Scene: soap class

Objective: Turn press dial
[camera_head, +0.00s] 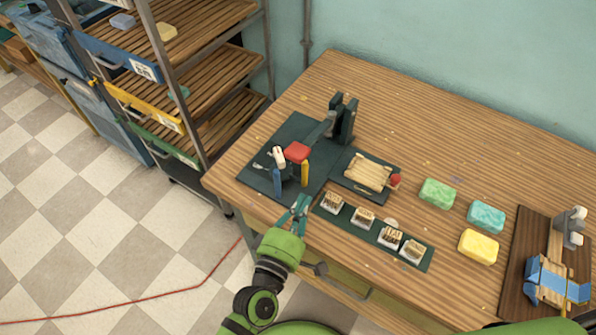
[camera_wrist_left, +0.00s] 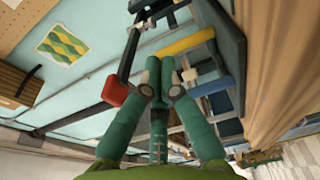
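The press (camera_head: 343,118) stands on a dark base plate (camera_head: 262,178) at the table's left end, with a red block (camera_head: 297,152), a blue post (camera_head: 277,184) and a yellow post (camera_head: 305,173). A small pale piece (camera_head: 277,157) sits beside the red block; I cannot tell for sure whether it is the dial. My left gripper (camera_head: 299,207) is just in front of the plate's near edge, below the posts. In the left wrist view its green fingers (camera_wrist_left: 160,78) meet near the tips with nothing visible between them. The red block (camera_wrist_left: 115,92) is left of them. My right gripper is out of view.
A tray with a pale slab (camera_head: 368,172) is right of the press. A dark strip with several stamps (camera_head: 363,217) lies at the front edge. Green (camera_head: 437,193), teal (camera_head: 486,216) and yellow (camera_head: 478,246) soaps lie farther right. A shelf rack (camera_head: 190,85) stands left.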

